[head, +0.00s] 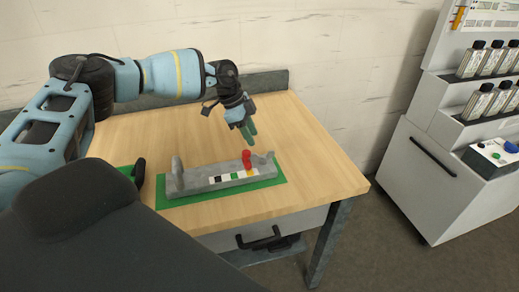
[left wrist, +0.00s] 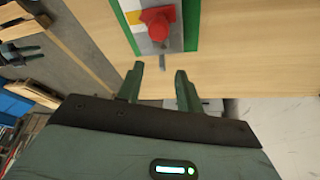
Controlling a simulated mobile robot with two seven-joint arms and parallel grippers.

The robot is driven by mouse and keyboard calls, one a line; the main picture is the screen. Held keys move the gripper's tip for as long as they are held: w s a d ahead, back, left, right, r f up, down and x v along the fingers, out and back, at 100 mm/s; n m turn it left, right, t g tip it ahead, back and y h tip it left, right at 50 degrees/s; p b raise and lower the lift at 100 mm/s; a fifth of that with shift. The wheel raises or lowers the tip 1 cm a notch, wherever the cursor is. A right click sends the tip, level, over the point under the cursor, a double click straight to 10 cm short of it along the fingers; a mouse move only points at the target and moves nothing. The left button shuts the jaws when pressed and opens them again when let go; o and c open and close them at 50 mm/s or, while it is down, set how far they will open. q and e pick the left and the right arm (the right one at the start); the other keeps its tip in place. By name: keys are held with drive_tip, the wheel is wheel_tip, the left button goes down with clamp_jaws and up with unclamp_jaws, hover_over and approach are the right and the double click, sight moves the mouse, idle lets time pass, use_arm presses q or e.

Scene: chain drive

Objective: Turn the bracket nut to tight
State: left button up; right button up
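A grey bracket (head: 205,177) lies on a green mat (head: 270,183) on the wooden table, with a raised post at each end. A strip of white, black, green and yellow patches (head: 233,177) runs along its front. The red bracket nut (head: 247,158) sits near the right end, by the yellow patch. It also shows at the top of the left wrist view (left wrist: 157,25). My left gripper (head: 249,133) is above the table behind the nut, pointing down. Its fingers (left wrist: 160,74) are apart with nothing between them, clear of the nut. My right gripper is not seen.
A dark object (head: 139,172) stands at the table's left, partly hidden. The table (head: 320,170) is bare to the right of the bracket. A low grey edge (head: 265,82) runs along the back. A white cabinet (head: 430,180) with bottles stands apart at right.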

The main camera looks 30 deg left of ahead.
sight(263, 156)
use_arm(q)
drive_tip(key=x, duration=0.7)
